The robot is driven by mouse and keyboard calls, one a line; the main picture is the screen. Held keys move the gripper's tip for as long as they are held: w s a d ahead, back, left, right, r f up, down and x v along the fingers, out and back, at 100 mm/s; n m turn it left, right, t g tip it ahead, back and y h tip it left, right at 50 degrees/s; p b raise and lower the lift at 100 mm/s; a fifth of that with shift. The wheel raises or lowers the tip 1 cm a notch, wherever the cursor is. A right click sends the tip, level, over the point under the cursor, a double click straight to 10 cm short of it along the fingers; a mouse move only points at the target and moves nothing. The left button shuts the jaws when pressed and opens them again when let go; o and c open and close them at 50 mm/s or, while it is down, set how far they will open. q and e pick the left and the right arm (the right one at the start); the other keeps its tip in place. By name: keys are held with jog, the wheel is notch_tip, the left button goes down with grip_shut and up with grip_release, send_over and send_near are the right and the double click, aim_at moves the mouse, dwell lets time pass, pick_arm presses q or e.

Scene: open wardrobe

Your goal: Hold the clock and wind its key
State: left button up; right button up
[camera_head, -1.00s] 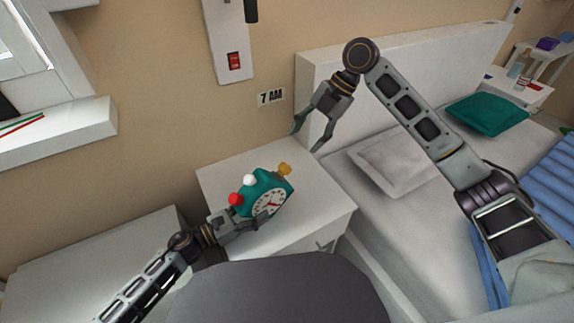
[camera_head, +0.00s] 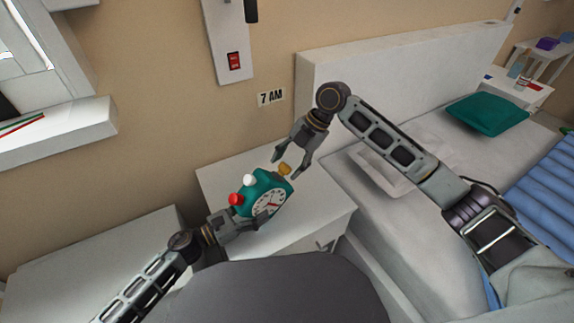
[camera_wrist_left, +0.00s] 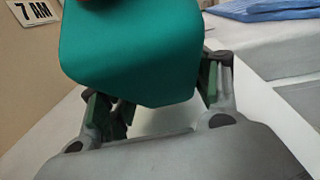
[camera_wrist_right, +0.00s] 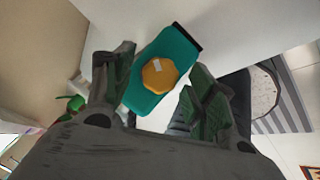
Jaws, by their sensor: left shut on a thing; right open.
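The teal clock (camera_head: 262,187) has a white face, a red knob, a white knob and a yellow key (camera_head: 284,169). My left gripper (camera_head: 250,213) is shut on the clock over the white bedside table. The left wrist view shows the clock's teal body (camera_wrist_left: 135,50) between the fingers. My right gripper (camera_head: 287,165) is open, its fingertips close to the key. In the right wrist view the yellow key (camera_wrist_right: 160,75) lies ahead between the open fingers, on the clock's teal side (camera_wrist_right: 180,47). I cannot tell whether the fingers touch the key.
The white bedside table (camera_head: 318,205) is under the clock. The bed's white headboard (camera_head: 420,62) and a grey pillow (camera_head: 350,170) are to the right. A "7 AM" sign (camera_head: 270,97) and a panel with a red switch (camera_head: 234,61) are on the wall behind.

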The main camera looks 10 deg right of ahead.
jog(key=shift+s+a+f, duration=0.1)
jog(key=shift+a+f, duration=0.25)
jog(key=shift+f, duration=0.25)
jog(key=c, duration=1)
jog(key=shift+c, duration=0.2)
jog(key=shift+m, duration=0.3)
